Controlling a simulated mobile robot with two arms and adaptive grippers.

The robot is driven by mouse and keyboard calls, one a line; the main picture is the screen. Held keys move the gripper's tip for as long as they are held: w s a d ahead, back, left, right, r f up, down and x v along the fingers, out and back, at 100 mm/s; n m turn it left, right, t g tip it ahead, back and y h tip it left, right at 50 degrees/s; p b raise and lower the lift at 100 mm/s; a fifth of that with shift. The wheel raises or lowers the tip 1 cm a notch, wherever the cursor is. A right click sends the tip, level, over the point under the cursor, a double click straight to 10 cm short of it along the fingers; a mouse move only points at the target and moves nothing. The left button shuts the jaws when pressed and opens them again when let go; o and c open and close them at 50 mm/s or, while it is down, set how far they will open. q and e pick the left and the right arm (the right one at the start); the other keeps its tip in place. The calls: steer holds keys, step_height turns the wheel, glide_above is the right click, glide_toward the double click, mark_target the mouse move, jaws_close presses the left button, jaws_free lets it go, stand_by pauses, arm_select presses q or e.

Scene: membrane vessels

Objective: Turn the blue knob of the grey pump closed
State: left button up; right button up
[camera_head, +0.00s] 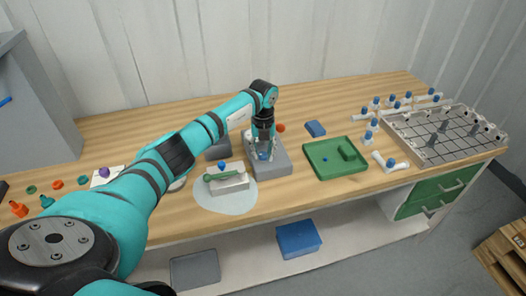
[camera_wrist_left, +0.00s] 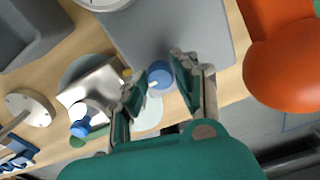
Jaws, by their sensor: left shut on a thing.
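The grey pump (camera_head: 277,167) stands on the wooden table near the middle of the head view, and its flat grey top shows in the left wrist view (camera_wrist_left: 185,35). Its blue knob (camera_wrist_left: 160,75) shows between my fingers in the wrist view; in the head view it is mostly hidden by the gripper. My left gripper (camera_head: 264,148) points down over the pump, its fingers on either side of the knob and shut on it (camera_wrist_left: 159,74). The knob's exact turn angle cannot be told. My right gripper is not in view.
Left of the pump, a white block with a green bar and a blue cap (camera_head: 228,180) stands on a pale round mat (camera_head: 220,207). A green tray (camera_head: 322,170) lies to the right. An orange object (camera_wrist_left: 285,65) is close beside the gripper. A grid rack (camera_head: 440,150) stands far right.

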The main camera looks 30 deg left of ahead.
arm_select(q)
jaws_close()
steer(key=m+b, duration=0.2)
steer(key=m, duration=0.1)
steer(key=shift+b, duration=0.3)
steer(key=m+b, duration=0.2)
steer(key=m, duration=0.3)
steer(key=shift+w, duration=0.1)
steer(key=m+b, duration=0.2)
steer(key=m, duration=0.3)
steer(key=shift+b, duration=0.3)
steer(key=shift+r+m+b, duration=0.1)
steer(key=shift+m+b, duration=0.5)
steer(key=shift+m, duration=1.8)
steer(key=o, duration=1)
jaws_free()
